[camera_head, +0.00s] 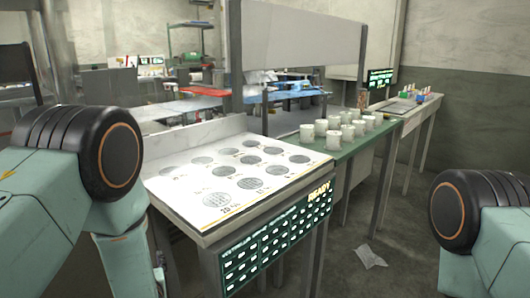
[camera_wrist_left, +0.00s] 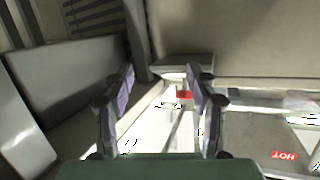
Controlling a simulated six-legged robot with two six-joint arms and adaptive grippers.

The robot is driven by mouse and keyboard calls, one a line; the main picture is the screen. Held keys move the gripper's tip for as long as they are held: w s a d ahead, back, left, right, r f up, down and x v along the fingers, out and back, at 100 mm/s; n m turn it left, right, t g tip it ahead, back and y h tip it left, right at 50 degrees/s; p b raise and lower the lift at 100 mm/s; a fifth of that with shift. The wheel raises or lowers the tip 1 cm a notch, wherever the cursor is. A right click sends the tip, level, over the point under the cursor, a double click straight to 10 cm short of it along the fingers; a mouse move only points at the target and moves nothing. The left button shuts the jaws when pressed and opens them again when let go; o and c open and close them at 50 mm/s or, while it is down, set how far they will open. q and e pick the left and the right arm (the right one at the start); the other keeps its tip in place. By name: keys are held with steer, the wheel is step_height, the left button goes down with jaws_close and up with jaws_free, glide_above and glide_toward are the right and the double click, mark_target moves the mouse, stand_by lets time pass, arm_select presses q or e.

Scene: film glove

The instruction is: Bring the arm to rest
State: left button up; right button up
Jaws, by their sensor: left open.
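My left arm shows at the left of the head view, but its gripper is out of that picture. In the left wrist view my left gripper (camera_wrist_left: 160,98) has its two fingers apart with nothing held between them. Beyond the fingers is a pale surface with a small red patch (camera_wrist_left: 184,95). My right arm shows at the right edge of the head view, and its gripper is not in view.
A white board (camera_head: 228,168) with round dark discs lies on a workbench with a lit panel (camera_head: 275,235). Several white cups (camera_head: 333,139) stand on a green bench (camera_head: 345,147) beyond it. A crumpled sheet (camera_head: 370,256) lies on the floor. A red "HOT" label (camera_wrist_left: 285,156) shows at lower right.

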arm_select(q)
steer(key=s+d+f+m+g+h, duration=0.1)
steer(key=s+d+f+g+h, duration=0.25)
steer(key=s+f, duration=0.45)
steer(key=s+d+f+m+g+h, duration=0.2)
steer(key=s+f+g, duration=0.2)
steer(key=s+f, duration=0.4)
steer(key=s+d+f+g+h, duration=0.1)
steer(key=s+g, duration=0.1)
steer(key=s, duration=0.9)
steer(key=s+d+f+m+g+h, duration=0.1)
steer(key=s+g, duration=0.2)
steer(key=s, duration=0.8)
steer(key=shift+d+g, duration=0.35)
steer(key=shift+d, duration=0.05)
